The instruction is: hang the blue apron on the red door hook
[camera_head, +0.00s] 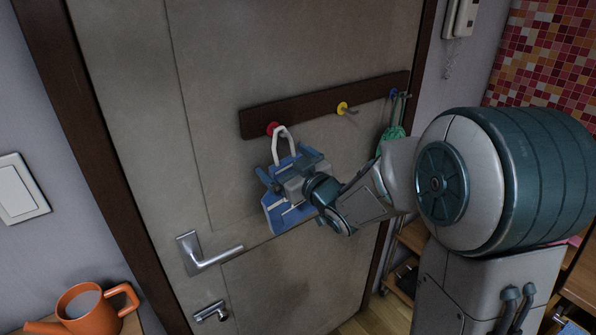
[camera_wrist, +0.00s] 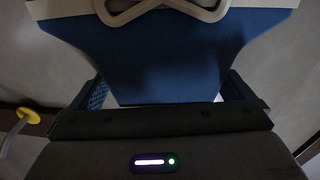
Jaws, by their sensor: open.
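The blue apron (camera_head: 280,211) is in front of the door, below the red hook (camera_head: 271,128). Its white neck loop (camera_head: 283,132) reaches up to the red hook and appears to be over it, though the exact contact is too small to tell. My gripper (camera_head: 287,170) is at the upper part of the apron and partly covers it. In the wrist view the apron (camera_wrist: 165,55) fills the space ahead of my gripper (camera_wrist: 165,88), with the open fingers apart at either side.
The dark rail (camera_head: 310,110) also bears a yellow hook (camera_head: 343,108) and a blue hook (camera_head: 393,94), where a green item (camera_head: 391,135) hangs. The door handle (camera_head: 215,255) juts out below left. An orange watering can (camera_head: 92,308) stands at the lower left.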

